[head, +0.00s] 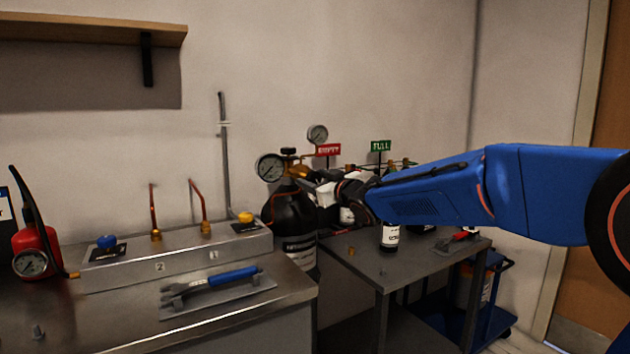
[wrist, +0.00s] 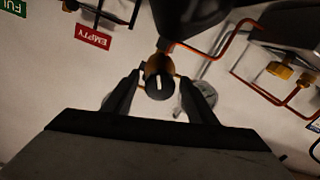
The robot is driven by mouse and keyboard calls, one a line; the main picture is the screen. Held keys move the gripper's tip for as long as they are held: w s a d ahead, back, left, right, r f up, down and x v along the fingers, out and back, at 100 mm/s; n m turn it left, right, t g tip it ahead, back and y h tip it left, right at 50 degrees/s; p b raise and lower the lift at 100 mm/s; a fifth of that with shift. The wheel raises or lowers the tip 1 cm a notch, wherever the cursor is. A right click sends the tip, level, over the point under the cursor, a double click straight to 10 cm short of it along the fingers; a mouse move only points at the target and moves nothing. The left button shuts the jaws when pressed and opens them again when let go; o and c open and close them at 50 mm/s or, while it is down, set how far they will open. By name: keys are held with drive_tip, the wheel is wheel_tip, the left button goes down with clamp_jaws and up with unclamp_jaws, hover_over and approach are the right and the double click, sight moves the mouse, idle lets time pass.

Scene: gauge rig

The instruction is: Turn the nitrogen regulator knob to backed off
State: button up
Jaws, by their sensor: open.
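The black nitrogen cylinder (head: 293,220) stands between the two benches, with a brass regulator (head: 299,171) and two gauges on top. In the wrist view the black round regulator knob (wrist: 153,88) faces me, with a white pointer line slightly tilted from vertical. My gripper (wrist: 160,79) is open, one finger on each side of the knob, with a visible gap on both sides. I cannot tell how deep the knob sits between the fingers. In the head view my gripper (head: 308,186) is beside the regulator and hides the knob.
One gauge (head: 270,168) is left of the regulator, another (head: 317,134) above it. A red EMPTY sign (head: 328,150) and green FULL sign (head: 381,146) stand behind my arm. A steel manifold (head: 180,254) lies on the left bench. An orange-red hose (wrist: 213,50) curves near the knob.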

drive_tip(key=c, duration=1.1)
drive_tip(key=shift+o, duration=0.2)
